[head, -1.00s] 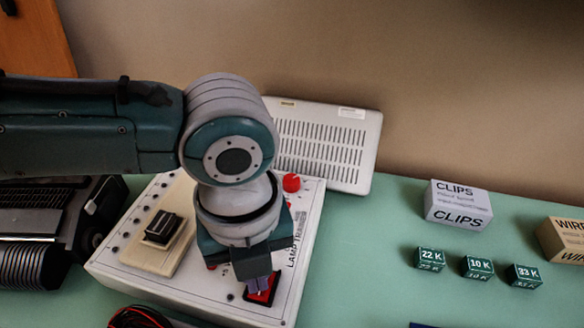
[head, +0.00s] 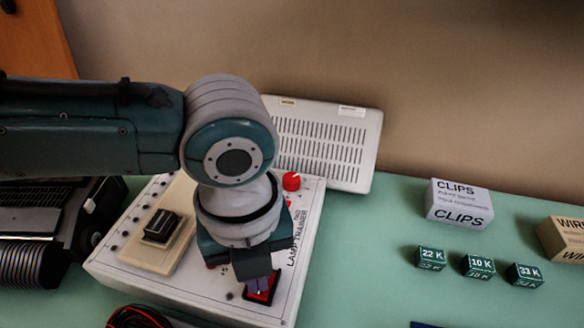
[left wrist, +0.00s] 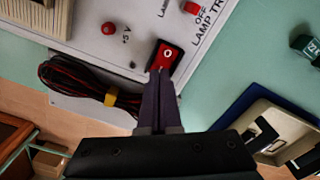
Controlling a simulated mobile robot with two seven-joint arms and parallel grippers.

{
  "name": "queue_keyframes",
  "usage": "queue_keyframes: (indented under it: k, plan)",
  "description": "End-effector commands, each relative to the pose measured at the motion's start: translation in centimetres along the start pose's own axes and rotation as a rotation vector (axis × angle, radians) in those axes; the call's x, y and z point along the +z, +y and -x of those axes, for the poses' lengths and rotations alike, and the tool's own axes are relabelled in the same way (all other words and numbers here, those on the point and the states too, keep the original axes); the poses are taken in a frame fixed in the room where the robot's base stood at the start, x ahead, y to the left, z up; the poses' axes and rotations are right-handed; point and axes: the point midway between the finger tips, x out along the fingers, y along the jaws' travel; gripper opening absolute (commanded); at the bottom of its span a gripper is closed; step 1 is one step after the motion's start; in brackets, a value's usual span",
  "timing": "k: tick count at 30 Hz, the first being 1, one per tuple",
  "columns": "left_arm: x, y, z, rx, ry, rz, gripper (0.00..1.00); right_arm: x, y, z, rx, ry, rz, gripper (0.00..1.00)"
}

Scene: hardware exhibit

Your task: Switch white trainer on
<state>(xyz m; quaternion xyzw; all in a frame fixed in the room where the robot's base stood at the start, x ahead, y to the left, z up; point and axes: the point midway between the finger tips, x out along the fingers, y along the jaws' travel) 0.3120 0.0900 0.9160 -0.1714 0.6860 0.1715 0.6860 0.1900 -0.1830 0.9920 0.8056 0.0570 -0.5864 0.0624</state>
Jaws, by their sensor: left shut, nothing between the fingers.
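The white lamp trainer (head: 120,262) lies on the green table, with LAMP TRAINER lettering, a red knob (head: 291,181) and a red rocker switch (head: 262,292) in a black frame. The switch also shows in the left wrist view (left wrist: 166,56), with a white mark on its red face. My left gripper (head: 259,285) is shut and empty, pointing down at the switch. In the left wrist view its closed fingertips (left wrist: 161,72) are at the near edge of the switch; I cannot tell if they touch. My left arm hides part of the trainer's middle. My right gripper is not in view.
A white slotted panel (head: 325,145) leans on the wall behind. A CLIPS box (head: 458,205), several small green blocks (head: 478,267) and a WIRE box (head: 563,241) stand to the right. Coiled leads (left wrist: 90,80) lie by the trainer's front.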

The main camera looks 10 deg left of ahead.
Motion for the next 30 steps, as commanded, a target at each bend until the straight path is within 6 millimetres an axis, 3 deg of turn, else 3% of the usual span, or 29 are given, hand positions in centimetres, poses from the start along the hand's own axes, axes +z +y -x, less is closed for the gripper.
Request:
queue_keyframes:
  k: [30]
  plan:
    - [0.0,0.0,-1.3,0.000,-0.001,0.000,0.00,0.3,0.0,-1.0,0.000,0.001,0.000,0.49]
